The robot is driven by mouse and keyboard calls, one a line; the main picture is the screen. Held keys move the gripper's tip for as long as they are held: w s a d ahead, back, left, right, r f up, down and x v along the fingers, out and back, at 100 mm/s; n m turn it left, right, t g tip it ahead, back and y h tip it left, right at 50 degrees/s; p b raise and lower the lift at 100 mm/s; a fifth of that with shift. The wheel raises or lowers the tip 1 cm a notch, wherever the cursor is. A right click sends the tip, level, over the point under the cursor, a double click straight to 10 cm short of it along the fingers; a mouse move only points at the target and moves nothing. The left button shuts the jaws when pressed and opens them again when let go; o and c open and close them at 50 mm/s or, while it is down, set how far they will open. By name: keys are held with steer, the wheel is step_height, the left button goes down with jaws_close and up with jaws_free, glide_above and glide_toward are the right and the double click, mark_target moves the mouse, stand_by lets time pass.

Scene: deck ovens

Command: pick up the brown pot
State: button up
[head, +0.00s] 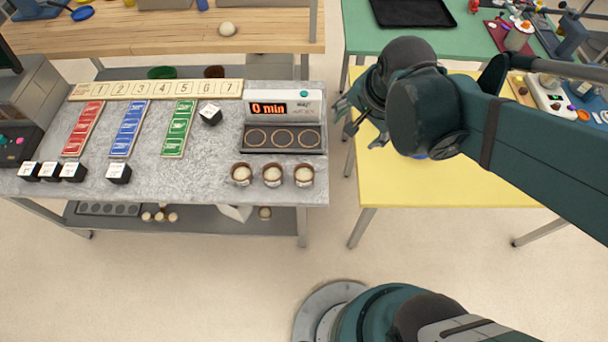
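A small dark brown pot (214,72) shows behind the far edge of the grey table, to the right of a green one (161,72). The numbered board and table edge hide its lower part, and I cannot tell what it stands on. My gripper (358,126) is over the left part of the yellow table, far to the right of and nearer than the brown pot. Its fingers look spread apart, with nothing seen between them. Three small brownish cups with pale tops (272,175) stand at the grey table's front right.
The grey table (215,135) carries red, blue and green strips, several black blocks and a timer device (284,122) reading "0 min". A wooden table (150,32) stands behind. The yellow table (440,190) is mostly clear; a green table (420,40) stands beyond it.

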steer(key=w+a+f+m+g, duration=0.1)
steer(key=a+f+m+g, duration=0.1)
steer(key=a+f+m, duration=0.4)
steer(key=m+g, duration=0.2)
steer(key=m, duration=0.3)
glide_above(304, 172)
steer(key=shift+h, duration=0.4)
steer(key=f, duration=0.8)
steer(key=shift+w+d+f, duration=0.1)
steer(key=shift+d+f, duration=0.1)
steer(key=shift+a+f, duration=0.3)
steer(key=shift+f, duration=0.1)
steer(key=shift+f, duration=0.1)
steer(key=shift+f, duration=1.15)
steer(key=shift+d+f+b, duration=0.2)
steer(key=shift+f+b, duration=0.5)
steer(key=shift+f, duration=1.9)
